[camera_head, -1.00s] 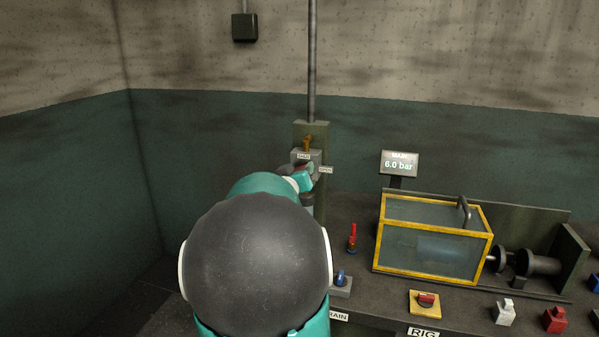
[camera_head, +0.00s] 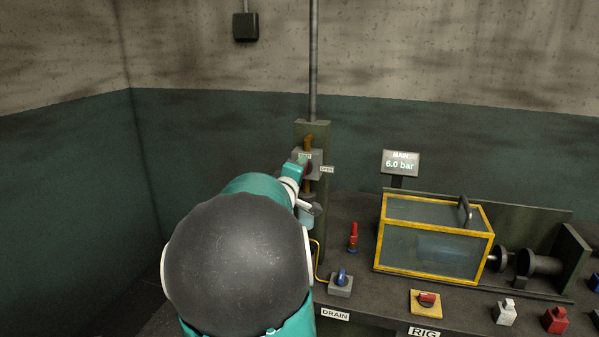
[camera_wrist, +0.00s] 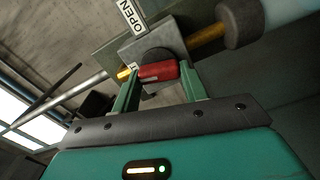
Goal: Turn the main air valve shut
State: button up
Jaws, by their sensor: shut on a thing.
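The main air valve is a grey block (camera_head: 314,160) on the vertical pipe, with an OPEN label (camera_head: 327,170) at its right. In the wrist view its red handle (camera_wrist: 158,72) sits on a dark round hub, near the OPEN label (camera_wrist: 132,17). My gripper (camera_wrist: 160,78) has a green finger on each side of the red handle and is shut on it. The handle lies at a small angle to the pipe line in that view. A second white label beside the handle is mostly hidden. In the head view my arm covers part of the valve.
A display (camera_head: 400,163) reads MAIN 6.0 bar. On the bench stand a yellow-framed clear box (camera_head: 432,245), a blue-handled drain valve (camera_head: 341,283), a red lever (camera_head: 353,238) and a red knob on a yellow plate (camera_head: 426,301). A dark wall box (camera_head: 245,27) hangs above.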

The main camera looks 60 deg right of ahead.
jog(key=shift+n, duration=1.3)
jog(key=shift+f, duration=0.1)
jog(key=o, duration=1)
jog(key=a, duration=0.4)
jog(key=s+a, duration=0.1)
jog(key=a, duration=0.4)
jog(key=s+a, duration=0.1)
jog(key=a, duration=0.3)
jog(key=shift+a, duration=0.35)
